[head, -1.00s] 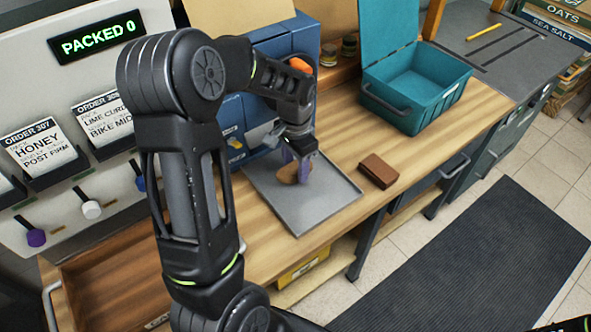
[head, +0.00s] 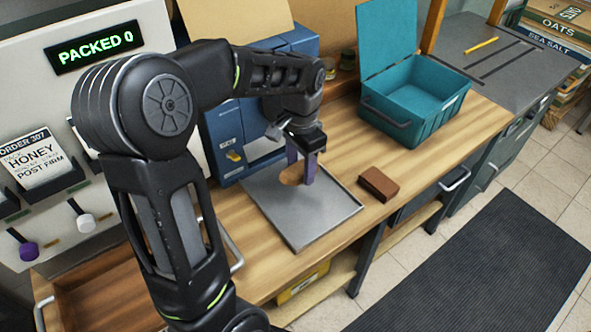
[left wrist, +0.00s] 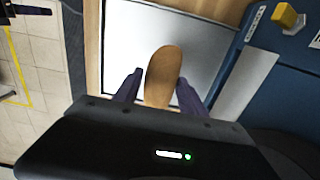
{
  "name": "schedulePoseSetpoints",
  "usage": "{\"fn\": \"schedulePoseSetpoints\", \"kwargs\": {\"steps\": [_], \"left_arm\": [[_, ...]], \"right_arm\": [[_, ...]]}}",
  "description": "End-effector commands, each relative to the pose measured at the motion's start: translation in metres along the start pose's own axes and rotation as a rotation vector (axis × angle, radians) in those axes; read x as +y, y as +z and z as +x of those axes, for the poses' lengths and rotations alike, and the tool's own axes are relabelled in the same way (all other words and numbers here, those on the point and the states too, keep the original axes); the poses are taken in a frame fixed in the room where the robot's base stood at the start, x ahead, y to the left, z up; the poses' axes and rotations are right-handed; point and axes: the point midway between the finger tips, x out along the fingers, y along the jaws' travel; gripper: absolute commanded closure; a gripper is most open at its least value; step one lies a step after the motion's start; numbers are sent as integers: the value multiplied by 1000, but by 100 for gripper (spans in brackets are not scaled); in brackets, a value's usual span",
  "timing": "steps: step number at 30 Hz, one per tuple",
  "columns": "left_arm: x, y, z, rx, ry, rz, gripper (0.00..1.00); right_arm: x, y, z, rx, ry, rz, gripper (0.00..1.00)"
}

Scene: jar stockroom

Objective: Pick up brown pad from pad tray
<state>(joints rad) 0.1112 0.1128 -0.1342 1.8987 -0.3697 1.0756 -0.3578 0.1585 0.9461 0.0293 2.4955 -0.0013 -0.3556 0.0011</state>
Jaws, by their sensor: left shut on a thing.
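The brown pad (head: 291,176) is a tan-brown, rounded oval piece between the purple fingers of my left gripper (head: 303,170). My left gripper is shut on it, over the grey pad tray (head: 305,222). One finger hides part of the pad in the head view. In the left wrist view the pad (left wrist: 162,72) sticks out between the two fingertips (left wrist: 160,90), with the pale tray surface (left wrist: 205,45) behind it. I cannot tell whether the pad still touches the tray. My right gripper is not in view.
A dark brown block (head: 378,184) lies on the wooden bench just right of the tray. An open teal box (head: 415,115) stands behind it. A blue cabinet (head: 225,140) stands close behind the tray. The bench's front edge is near the tray.

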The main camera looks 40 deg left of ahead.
Motion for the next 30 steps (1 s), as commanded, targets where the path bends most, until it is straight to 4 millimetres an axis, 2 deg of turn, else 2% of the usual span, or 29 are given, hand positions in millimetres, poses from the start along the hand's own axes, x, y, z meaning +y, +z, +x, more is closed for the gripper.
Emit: {"fn": "schedulePoseSetpoints", "kwargs": {"steps": [12,15,21,30], "left_arm": [[120,0,3,3,-2,7,90],[143,0,2,2,-2,5,90],[169,0,1,2,-2,1,90],[176,0,1,1,-2,-1,90]], "right_arm": [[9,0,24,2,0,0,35],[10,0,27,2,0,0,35],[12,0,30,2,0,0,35],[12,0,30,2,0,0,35]]}}
